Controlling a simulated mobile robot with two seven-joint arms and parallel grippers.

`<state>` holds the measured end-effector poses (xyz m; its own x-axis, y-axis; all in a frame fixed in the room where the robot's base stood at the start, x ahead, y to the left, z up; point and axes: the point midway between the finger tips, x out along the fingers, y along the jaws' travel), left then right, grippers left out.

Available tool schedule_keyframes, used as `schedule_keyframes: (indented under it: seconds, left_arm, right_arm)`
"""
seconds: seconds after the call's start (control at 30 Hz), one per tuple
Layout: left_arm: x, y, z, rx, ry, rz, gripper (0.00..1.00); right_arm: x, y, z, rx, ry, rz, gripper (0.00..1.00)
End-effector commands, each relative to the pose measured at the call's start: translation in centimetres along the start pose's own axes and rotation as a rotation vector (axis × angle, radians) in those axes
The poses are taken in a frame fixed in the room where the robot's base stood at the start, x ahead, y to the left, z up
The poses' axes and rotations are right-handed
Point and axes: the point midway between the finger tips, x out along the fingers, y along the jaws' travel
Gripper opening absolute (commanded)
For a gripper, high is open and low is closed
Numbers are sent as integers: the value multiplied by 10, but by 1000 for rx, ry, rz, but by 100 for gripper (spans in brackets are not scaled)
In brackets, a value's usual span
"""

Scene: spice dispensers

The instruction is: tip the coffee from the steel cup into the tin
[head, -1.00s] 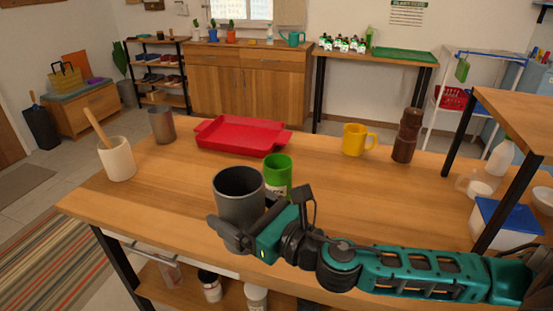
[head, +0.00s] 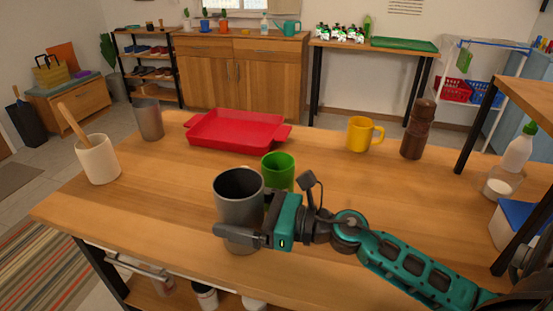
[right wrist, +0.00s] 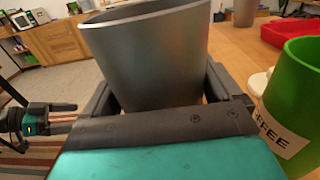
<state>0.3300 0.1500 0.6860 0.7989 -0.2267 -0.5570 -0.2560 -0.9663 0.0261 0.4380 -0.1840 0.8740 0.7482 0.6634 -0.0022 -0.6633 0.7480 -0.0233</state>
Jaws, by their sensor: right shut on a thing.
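The dark grey steel cup (head: 238,195) stands about upright near the front edge of the wooden table. My right gripper (head: 240,236) is shut around its lower part; in the right wrist view the cup (right wrist: 150,55) sits between both fingers. Its inside looks dark, and I cannot make out the coffee. I cannot tell whether its base touches the table. The green tin (head: 278,170) stands open, just behind and right of the cup, partly hidden. Its COFFEE label shows in the right wrist view (right wrist: 290,105). My left gripper (right wrist: 65,117) shows at the left there, fingers apart and empty.
A red tray (head: 235,130), a metal tumbler (head: 148,120) and a crock with a wooden spoon (head: 98,160) stand at the back left. A yellow mug (head: 361,134) and a brown mill (head: 418,130) stand at the back right. The table's middle right is clear.

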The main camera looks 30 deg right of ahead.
Motion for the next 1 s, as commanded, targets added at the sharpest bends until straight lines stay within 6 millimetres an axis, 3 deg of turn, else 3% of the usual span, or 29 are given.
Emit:
schedule_keyframes:
  seconds: [0.47,1.0]
  left_arm:
    - [2,0,-2,0,6,1,100]
    - [0,3,-2,-10,1,2,100]
  right_arm:
    - [-1,0,0,23,-5,5,55]
    - [-3,-10,9,259,-66,3,55]
